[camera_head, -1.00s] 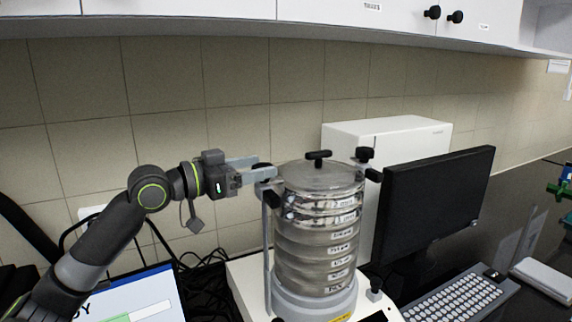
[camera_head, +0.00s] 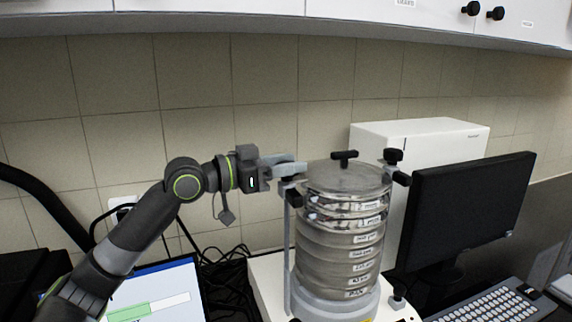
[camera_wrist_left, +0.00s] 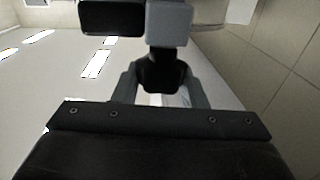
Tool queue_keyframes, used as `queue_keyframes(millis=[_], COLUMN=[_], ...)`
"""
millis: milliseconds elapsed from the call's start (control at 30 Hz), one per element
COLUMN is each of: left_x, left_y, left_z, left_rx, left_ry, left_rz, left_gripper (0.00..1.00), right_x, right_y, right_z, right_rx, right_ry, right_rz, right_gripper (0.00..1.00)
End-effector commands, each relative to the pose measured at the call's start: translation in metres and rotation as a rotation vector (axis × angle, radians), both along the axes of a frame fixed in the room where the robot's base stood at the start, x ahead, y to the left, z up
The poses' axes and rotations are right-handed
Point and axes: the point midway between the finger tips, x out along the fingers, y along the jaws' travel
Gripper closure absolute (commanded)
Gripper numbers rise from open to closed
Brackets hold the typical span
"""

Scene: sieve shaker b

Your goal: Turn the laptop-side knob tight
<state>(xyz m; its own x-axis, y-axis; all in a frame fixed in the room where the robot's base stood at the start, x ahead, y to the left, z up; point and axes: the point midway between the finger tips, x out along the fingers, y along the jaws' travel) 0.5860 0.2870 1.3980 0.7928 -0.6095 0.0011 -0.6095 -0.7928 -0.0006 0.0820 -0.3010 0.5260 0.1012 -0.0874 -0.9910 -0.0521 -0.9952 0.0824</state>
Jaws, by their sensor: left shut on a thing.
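The laptop-side knob (camera_wrist_left: 162,72) is black and sits between the two fingers of my left gripper (camera_wrist_left: 160,88) in the left wrist view. The left gripper (camera_head: 288,168) is shut on it at the upper left of the sieve stack (camera_head: 340,235) in the head view, where its fingers mostly hide the knob. The opposite black knob (camera_head: 392,156) stands at the stack's right. My right gripper is not in view.
The laptop (camera_head: 155,295) lies at lower left, with cables (camera_head: 225,275) behind it. A black monitor (camera_head: 470,210) and keyboard (camera_head: 490,303) are at right. A white box (camera_head: 420,135) stands behind the stack. Wall cabinets (camera_head: 230,8) hang above.

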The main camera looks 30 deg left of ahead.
Motion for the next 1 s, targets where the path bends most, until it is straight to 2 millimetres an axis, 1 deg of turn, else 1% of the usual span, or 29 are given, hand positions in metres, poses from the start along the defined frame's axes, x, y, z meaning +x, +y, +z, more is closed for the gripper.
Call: queue_keyframes(millis=[233,667,700,833,1000], left_x=[0.0008,0.0,0.0,0.0,0.0], left_y=[0.0007,0.0,0.0,0.0,0.0], left_z=[-0.0024,-0.0008,-0.0008,-0.0006,-0.0004], left_rx=[0.0,0.0,0.0,0.0,-0.001], left_ry=[0.004,0.001,0.001,0.001,0.001], left_rz=[-0.065,-0.089,-0.089,-0.088,-0.088], left_gripper=[0.85,0.85,0.58,0.41,0.4], right_x=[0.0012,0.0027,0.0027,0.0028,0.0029], right_y=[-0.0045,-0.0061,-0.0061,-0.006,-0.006], right_z=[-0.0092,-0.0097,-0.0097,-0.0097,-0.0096], right_rx=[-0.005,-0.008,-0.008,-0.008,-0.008], right_ry=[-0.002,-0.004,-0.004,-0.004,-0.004], right_rz=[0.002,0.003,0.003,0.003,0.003], right_gripper=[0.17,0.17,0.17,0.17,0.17])
